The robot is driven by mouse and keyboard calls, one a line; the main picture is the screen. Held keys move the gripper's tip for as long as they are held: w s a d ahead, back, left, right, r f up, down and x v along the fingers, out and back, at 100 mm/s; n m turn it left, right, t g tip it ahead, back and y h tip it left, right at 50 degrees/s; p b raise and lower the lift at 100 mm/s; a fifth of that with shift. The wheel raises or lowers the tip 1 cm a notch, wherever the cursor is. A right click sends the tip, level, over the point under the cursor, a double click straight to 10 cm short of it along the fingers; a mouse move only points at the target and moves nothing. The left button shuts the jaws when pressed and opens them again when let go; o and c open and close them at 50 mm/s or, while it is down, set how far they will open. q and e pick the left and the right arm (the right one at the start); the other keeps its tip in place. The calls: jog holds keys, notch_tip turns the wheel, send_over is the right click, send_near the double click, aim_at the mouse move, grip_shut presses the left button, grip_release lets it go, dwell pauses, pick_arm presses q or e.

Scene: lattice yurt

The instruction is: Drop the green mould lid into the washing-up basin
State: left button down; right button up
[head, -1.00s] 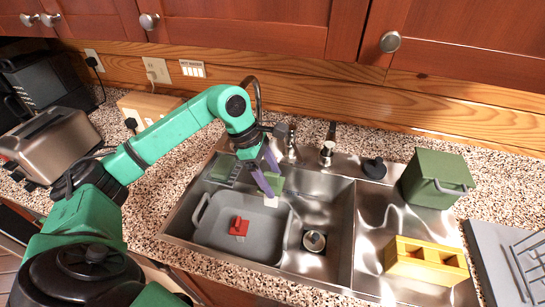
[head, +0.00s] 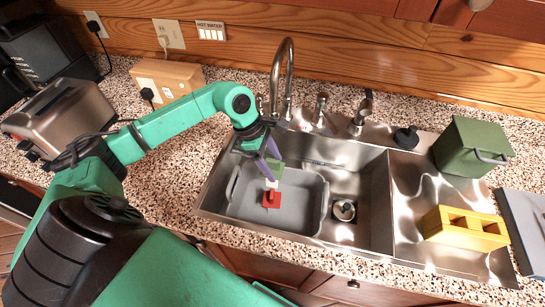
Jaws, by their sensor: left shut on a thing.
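The green mould lid (head: 276,169) is held in my left gripper (head: 268,166), whose purple fingers are shut on it and partly cover it. The gripper points down over the back part of the grey washing-up basin (head: 304,211), which sits in the left bowl of the steel sink. The lid appears above the basin floor; its exact height is hard to tell. A red piece (head: 271,199) lies in the basin just below the lid in the picture, with a small white patch between them. My right gripper is not in view.
A tall tap (head: 287,75) stands behind the basin, close to my gripper. The sink drain (head: 344,209) is right of the basin. A yellow block with openings (head: 464,230) and a green box (head: 470,147) are farther right. A toaster (head: 62,120) stands left.

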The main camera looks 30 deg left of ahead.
pick_arm(q)
jog(key=shift+a+f, duration=0.1)
jog(key=shift+f, duration=0.15)
jog(key=shift+r, duration=0.1)
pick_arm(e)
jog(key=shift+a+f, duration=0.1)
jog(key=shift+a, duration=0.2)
pick_arm(q)
grip_release()
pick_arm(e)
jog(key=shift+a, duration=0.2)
pick_arm(q)
jog(key=shift+a+r, duration=0.15)
jog(key=shift+r, duration=0.1)
jog(key=b+v, duration=0.4)
jog(key=v, duration=1)
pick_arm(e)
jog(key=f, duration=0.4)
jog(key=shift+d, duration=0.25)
pick_arm(q)
jog(key=shift+s, duration=0.1)
